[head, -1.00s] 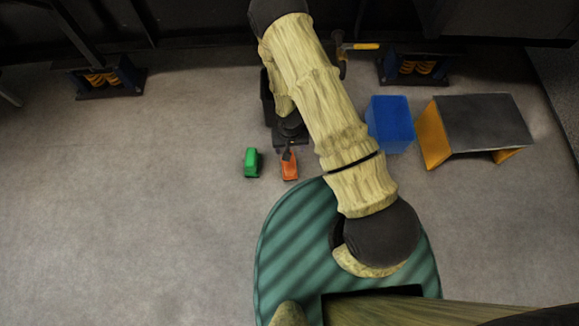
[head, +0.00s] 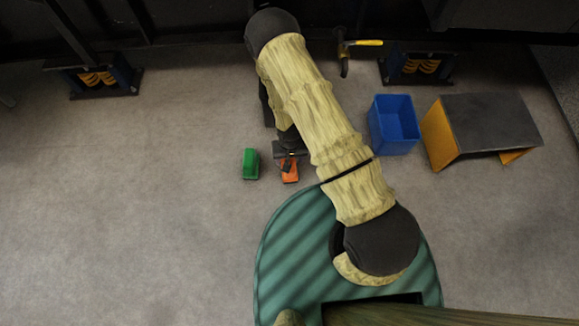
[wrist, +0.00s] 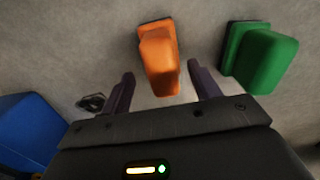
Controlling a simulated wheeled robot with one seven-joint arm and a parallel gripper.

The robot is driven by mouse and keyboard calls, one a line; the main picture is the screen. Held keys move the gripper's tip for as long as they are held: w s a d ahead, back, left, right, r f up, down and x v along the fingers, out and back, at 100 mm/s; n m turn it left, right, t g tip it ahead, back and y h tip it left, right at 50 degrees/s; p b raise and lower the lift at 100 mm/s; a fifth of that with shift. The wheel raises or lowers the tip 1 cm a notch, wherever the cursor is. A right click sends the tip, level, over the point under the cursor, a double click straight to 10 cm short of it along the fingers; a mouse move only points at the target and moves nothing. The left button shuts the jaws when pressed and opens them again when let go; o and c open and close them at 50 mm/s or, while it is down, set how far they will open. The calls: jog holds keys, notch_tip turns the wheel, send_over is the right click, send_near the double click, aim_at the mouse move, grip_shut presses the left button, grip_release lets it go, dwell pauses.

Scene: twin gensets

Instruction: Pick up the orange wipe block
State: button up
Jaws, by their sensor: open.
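The orange wipe block (head: 289,172) lies on the floor in front of my green base in the head view. In the wrist view the orange wipe block (wrist: 159,60) reaches down between the open fingers of my gripper (wrist: 163,84), with a gap on each side. Most of the block lies beyond the fingertips. In the head view my gripper (head: 286,163) is just above and partly over the block, and my arm hides much of it. Nothing is held.
A green block (head: 250,163) lies close to the left of the orange one; in the wrist view the green block (wrist: 262,58) is right of the fingers. An open blue bin (head: 393,124) and a dark-topped orange stand (head: 490,122) are to the right. Floor at left is clear.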

notch_tip(320, 180, down, 5)
jog(key=b, duration=0.4)
jog(key=shift+a, duration=0.1)
jog(key=shift+r, duration=0.1)
jog(key=c, duration=1.1)
jog(key=shift+c, duration=0.2)
jog(key=shift+r, duration=0.15)
notch_tip(320, 180, up, 10)
jog(key=p, duration=0.7)
